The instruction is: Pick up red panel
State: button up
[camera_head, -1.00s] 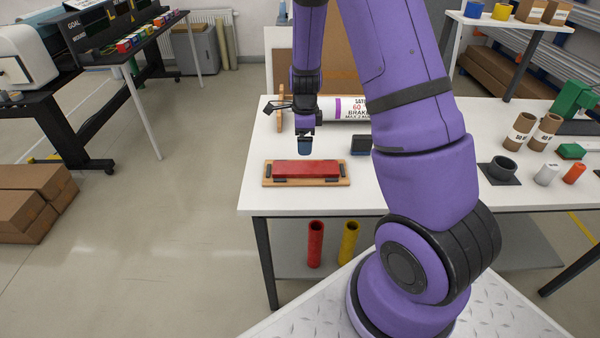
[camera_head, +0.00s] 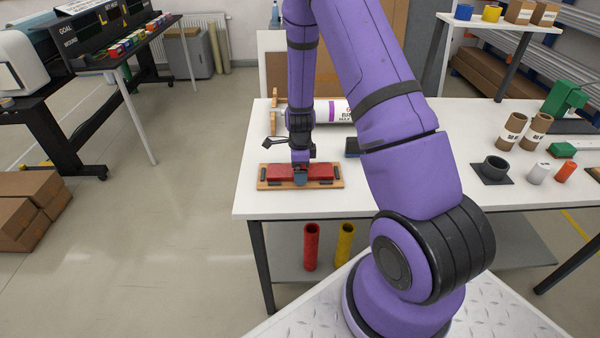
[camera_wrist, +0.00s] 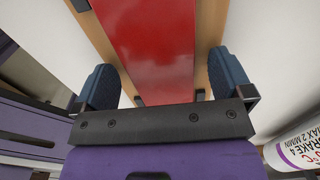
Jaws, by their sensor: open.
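The red panel (camera_head: 320,171) lies flat on a wooden base (camera_head: 341,184) near the left front of the white table. My gripper (camera_head: 300,177) is lowered over the middle of the panel and hides part of it. In the wrist view the red panel (camera_wrist: 150,45) runs between the two blue fingers of my gripper (camera_wrist: 162,78), one on each side. The fingers are apart, with a gap on both sides of the panel. Whether they touch the base cannot be told.
A white cylinder with lettering (camera_head: 330,111) lies behind the panel. A dark block (camera_head: 352,147) is to its right. Farther right are a black ring holder (camera_head: 492,169), a white cylinder (camera_head: 538,173), an orange cylinder (camera_head: 565,172) and a green block (camera_head: 562,150). The table front is clear.

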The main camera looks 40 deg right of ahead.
jog(key=shift+f, duration=0.15)
jog(key=c, duration=1.1)
